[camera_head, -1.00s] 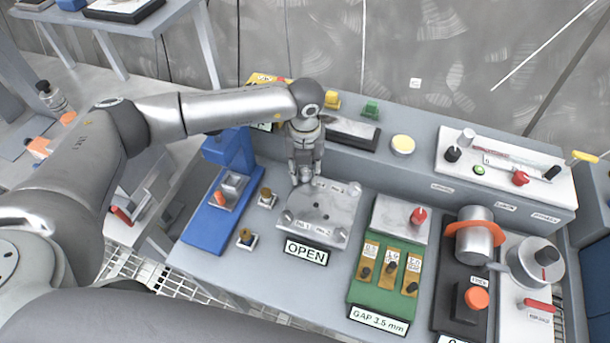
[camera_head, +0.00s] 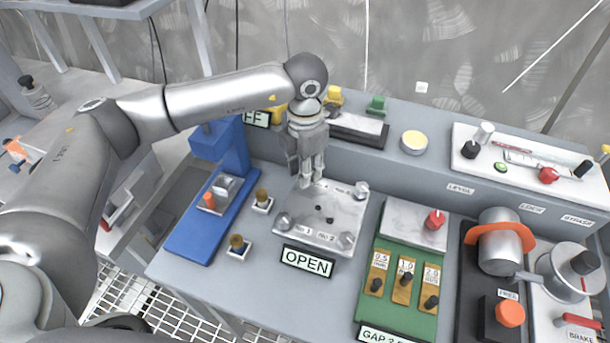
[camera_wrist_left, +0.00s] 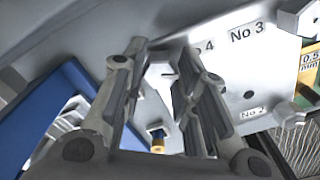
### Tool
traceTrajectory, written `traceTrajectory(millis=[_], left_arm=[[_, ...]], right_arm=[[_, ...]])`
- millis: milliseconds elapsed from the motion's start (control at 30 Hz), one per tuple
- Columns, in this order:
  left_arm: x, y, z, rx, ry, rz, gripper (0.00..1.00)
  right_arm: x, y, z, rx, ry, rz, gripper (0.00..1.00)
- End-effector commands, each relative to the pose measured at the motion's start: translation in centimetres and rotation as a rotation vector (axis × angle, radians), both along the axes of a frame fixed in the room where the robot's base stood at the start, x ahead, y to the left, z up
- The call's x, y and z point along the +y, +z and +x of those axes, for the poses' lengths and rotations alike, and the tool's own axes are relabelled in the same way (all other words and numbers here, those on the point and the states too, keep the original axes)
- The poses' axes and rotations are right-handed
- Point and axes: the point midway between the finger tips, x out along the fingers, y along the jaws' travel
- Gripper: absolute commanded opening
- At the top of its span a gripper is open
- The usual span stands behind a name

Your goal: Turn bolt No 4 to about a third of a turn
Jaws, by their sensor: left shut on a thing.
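A grey plate (camera_head: 335,212) with a bolt at each corner lies on the bench. Bolt No 4 (camera_wrist_left: 160,76) is at its back left corner, between my left fingers in the left wrist view. In the head view my left gripper (camera_head: 307,184) points down there, shut on the bolt and hiding it. Bolt No 3 (camera_head: 361,190), bolt No 2 (camera_head: 346,240) and bolt No 1 (camera_head: 284,221) stand clear of the gripper. The No 4 label (camera_wrist_left: 204,47) is partly covered by a finger. My right gripper is not in view.
An OPEN sign (camera_head: 307,262) stands before the plate. Left are a blue press (camera_head: 187,232) and two brass-topped pieces in holders (camera_head: 262,203). Right are a green gap panel (camera_head: 400,315) and a grey cylinder with an orange band (camera_head: 498,250). A raised ledge (camera_head: 400,165) runs behind.

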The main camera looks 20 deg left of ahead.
Motion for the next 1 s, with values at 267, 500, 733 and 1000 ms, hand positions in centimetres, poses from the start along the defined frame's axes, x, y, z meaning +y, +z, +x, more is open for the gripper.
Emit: traceTrajectory(millis=[267,500,733,1000], left_arm=[[0.0,0.0,0.2,-0.006,-0.138,-0.001,0.04],[0.0,0.1,0.1,-0.004,-0.187,-0.001,0.04],[0.0,0.2,0.1,-0.004,-0.194,-0.001,0.04],[0.0,0.2,0.1,-0.004,-0.193,-0.001,0.36]], right_arm=[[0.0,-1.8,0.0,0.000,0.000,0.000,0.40],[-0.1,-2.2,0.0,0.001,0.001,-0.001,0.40],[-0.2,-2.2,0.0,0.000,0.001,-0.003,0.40],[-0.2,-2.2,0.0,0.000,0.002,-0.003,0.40]])
